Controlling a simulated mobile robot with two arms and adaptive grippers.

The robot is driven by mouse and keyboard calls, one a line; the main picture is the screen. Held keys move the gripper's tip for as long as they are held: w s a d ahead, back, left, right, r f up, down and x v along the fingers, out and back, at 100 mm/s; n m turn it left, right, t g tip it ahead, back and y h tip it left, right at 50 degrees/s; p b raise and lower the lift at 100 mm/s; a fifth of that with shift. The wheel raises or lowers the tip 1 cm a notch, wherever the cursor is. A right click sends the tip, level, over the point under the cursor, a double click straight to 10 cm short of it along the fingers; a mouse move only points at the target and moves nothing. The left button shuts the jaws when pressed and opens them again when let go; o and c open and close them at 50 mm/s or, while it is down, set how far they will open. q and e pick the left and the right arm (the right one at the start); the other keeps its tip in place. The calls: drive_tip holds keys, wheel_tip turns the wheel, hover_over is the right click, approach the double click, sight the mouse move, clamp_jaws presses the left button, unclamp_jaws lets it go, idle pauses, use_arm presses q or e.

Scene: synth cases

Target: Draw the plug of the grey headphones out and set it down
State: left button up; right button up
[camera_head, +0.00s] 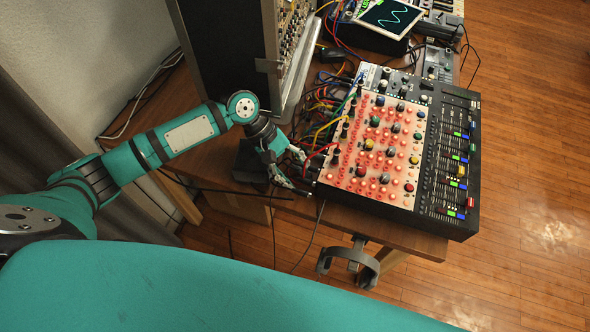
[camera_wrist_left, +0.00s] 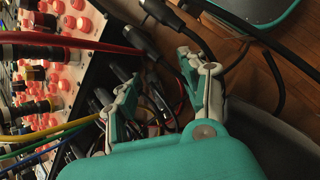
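The grey headphones (camera_head: 350,260) hang below the front edge of the table in the head view. A thin dark cable (camera_head: 320,212) runs near them by the table edge. My left gripper (camera_head: 295,170) is open beside the left front corner of the mixer; it also shows in the left wrist view (camera_wrist_left: 160,65). Its fingers are apart, with dark cables behind and between them. A black plug (camera_wrist_left: 140,38) sits in the panel just beyond the fingertips, and another black plug (camera_wrist_left: 160,12) is above it. I cannot tell which belongs to the headphones. My right gripper is out of view.
The mixer (camera_head: 462,150) with a red-lit panel stands on the wooden table (camera_head: 400,236). Several coloured patch cables (camera_head: 322,125) crowd its left side, near a tall black rack (camera_head: 225,50). A screen (camera_head: 390,17) is at the back. The floor at right is open.

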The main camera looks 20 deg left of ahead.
use_arm(q)
drive_tip(key=v, duration=0.7)
drive_tip(key=shift+r, duration=0.25)
drive_tip(key=shift+a, duration=0.1)
drive_tip(key=s+d+f+m, duration=0.5)
drive_tip(key=shift+s+d+y, duration=0.15)
drive_tip(key=shift+s+y, duration=0.15)
drive_tip(key=shift+y, duration=0.1)
drive_tip(key=s+d+f+m+t+y, duration=0.1)
drive_tip(key=s+d+f+m+t, duration=0.15)
drive_tip(key=s+m, duration=0.2)
drive_tip(key=s+a+m+t+y, duration=0.2)
drive_tip(key=s+a+y, duration=0.3)
drive_tip(key=s+a, duration=0.5)
wheel_tip(320, 180, down, 24)
drive_tip(key=g, duration=0.2)
drive_tip(key=s+a+f, duration=0.1)
drive_tip(key=s+f, duration=0.7)
drive_tip(key=s+a+f, duration=0.2)
drive_tip(key=s+f, duration=0.7)
drive_tip(key=shift+a+f+m+g, duration=0.2)
drive_tip(key=shift+a+m+g, duration=0.15)
